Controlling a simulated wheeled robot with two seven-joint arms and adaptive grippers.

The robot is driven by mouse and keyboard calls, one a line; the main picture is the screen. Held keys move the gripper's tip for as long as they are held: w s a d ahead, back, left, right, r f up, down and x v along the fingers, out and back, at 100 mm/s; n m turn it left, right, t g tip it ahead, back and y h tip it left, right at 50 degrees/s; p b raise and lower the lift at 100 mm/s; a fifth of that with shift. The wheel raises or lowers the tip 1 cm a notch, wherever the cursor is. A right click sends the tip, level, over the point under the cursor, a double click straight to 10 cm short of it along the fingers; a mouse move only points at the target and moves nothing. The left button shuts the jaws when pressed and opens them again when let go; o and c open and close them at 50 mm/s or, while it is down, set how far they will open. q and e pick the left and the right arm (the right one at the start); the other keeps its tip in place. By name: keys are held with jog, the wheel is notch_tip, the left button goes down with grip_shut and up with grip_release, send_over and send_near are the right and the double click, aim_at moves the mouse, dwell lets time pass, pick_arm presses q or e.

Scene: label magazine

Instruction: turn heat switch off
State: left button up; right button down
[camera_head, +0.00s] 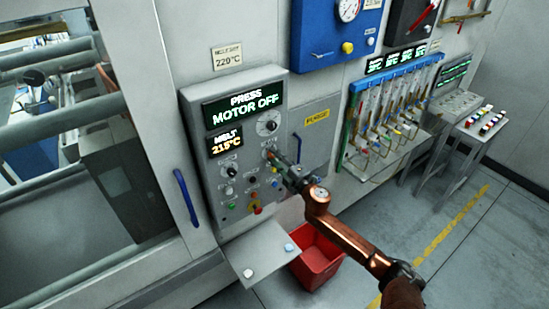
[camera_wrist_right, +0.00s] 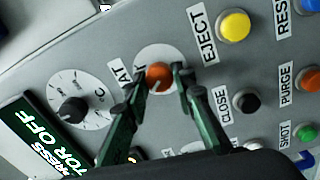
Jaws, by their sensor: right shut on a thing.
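The heat switch (camera_wrist_right: 159,73) is an orange round knob on a pale disc in the right wrist view. A pale mark on it points down and slightly left there. The label beside it is partly covered, with "AT" readable. My right gripper (camera_wrist_right: 158,82) has its two dark green fingers on either side of the knob and is shut on it. In the head view my right gripper (camera_head: 282,166) reaches the grey control panel (camera_head: 195,100), hiding most of the switch. The panel's display (camera_head: 243,108) reads "PRESS MOTOR OFF" and the lower one (camera_head: 226,140) "MELT 215°C". My left gripper is not in view.
Close to the switch are a yellow eject button (camera_wrist_right: 235,25), a black close button (camera_wrist_right: 246,101) and a temperature dial (camera_wrist_right: 73,110). A grey shelf (camera_head: 250,255) juts out below the panel, and a red bin (camera_head: 318,262) stands beside it. Open floor lies at the right.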

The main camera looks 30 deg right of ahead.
jog(key=c, duration=1.6)
grip_release()
jog(key=shift+s, duration=0.1)
jog(key=shift+s+f, duration=0.15)
jog(key=shift+s, duration=0.2)
jog(key=s, duration=1.1)
jog(key=shift+d, duration=0.45)
